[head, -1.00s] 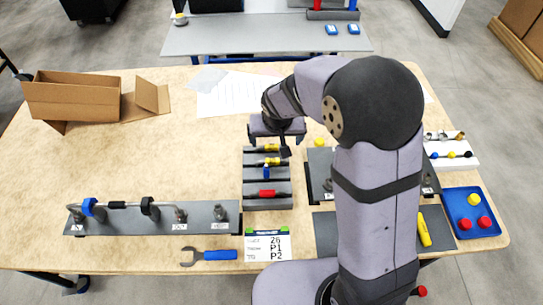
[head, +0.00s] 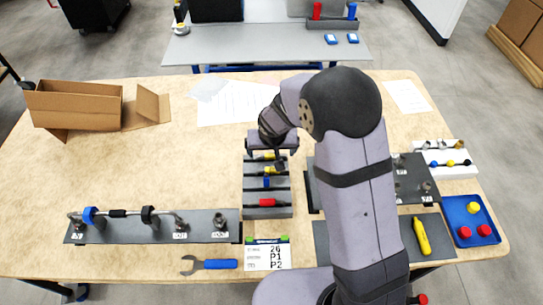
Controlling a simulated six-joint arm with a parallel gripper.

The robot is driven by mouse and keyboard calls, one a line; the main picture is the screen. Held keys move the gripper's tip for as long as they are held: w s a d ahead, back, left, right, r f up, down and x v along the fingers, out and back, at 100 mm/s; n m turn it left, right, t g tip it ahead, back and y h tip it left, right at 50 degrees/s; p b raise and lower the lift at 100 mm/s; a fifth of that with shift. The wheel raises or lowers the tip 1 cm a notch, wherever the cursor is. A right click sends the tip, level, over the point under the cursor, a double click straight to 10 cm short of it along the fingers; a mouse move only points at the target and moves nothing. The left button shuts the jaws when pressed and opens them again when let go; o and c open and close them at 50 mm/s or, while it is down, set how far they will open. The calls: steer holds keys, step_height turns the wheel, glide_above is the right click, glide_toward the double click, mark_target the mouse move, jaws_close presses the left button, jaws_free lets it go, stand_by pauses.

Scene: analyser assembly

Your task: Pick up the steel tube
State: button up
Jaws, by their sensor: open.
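The likely steel tube (head: 132,213) is a thin grey tube with bent ends, lying across the left of the table. It runs along a dark grey plate (head: 203,236), with metal fittings at its ends and a blue and a black clip around it. My gripper (head: 279,161) is open, well to the right of the tube and over the back end of the grey tool rack (head: 268,212). Its fingers are small and partly hidden. I cannot tell whether they touch the rack or a tool.
The rack holds yellow, blue and red-handled tools. A blue wrench (head: 215,264) and a label card (head: 267,256) lie at the front. An open cardboard box (head: 75,105) stands back left. A blue tray (head: 470,238) is at right. The left middle of the table is clear.

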mark_target(271, 155)
steer(key=shift+x, duration=1.5)
steer(key=c, duration=0.7)
steer(key=shift+o, duration=0.2)
